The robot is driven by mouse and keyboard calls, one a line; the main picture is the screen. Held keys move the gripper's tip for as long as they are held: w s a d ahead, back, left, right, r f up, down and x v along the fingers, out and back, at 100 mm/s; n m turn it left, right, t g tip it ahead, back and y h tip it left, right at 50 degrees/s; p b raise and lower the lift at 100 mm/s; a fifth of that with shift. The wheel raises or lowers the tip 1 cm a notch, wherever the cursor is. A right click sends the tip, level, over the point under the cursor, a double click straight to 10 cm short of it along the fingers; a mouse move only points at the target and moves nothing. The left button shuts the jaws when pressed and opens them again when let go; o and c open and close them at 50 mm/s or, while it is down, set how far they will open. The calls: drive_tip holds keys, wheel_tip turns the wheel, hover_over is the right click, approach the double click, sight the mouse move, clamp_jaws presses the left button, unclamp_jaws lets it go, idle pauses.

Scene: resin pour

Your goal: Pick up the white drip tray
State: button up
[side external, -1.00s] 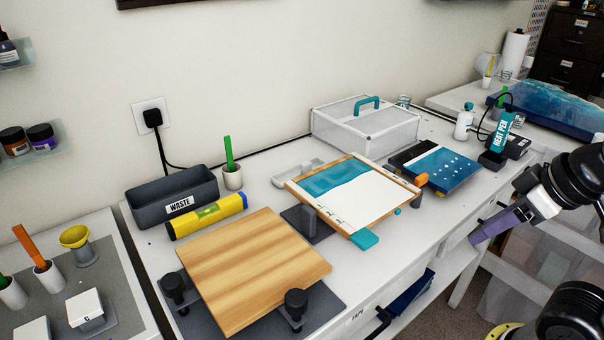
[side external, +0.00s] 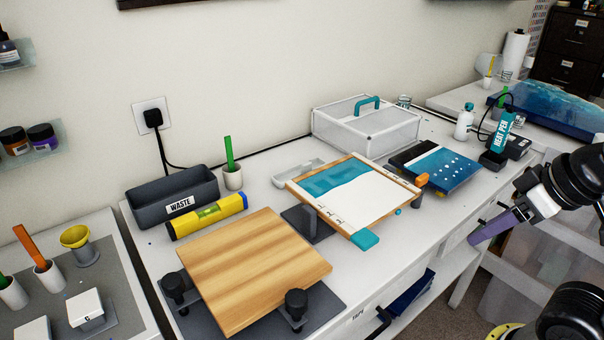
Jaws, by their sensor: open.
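A small white tray (side external: 297,172), which looks like the drip tray, lies flat on the bench behind the tilted board with the teal and white surface. Its near right part is partly hidden by that board. My gripper (side external: 476,240) is at the right, out past the bench's front edge, with its purple fingers pointing down and left. It is open and empty, well apart from the tray.
The tilted board (side external: 378,205) stands between my gripper and the tray. A white lidded box (side external: 365,135) is behind it to the right.

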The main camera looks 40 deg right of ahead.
drive_tip(key=w+r+m+t, duration=0.1)
drive_tip(key=w+r+m, duration=0.8)
drive_tip(key=r, duration=0.3)
drive_tip(key=w+r+m, duration=0.4)
drive_tip(key=w, duration=0.6)
drive_tip(key=m+g, duration=0.3)
drive_tip(key=m, duration=0.2)
hover_over(308, 164)
drive_tip(key=s, duration=0.2)
wheel_tip(308, 164, down, 24)
drive_tip(key=shift+x, duration=2.85)
drive_tip(key=shift+w, duration=0.1)
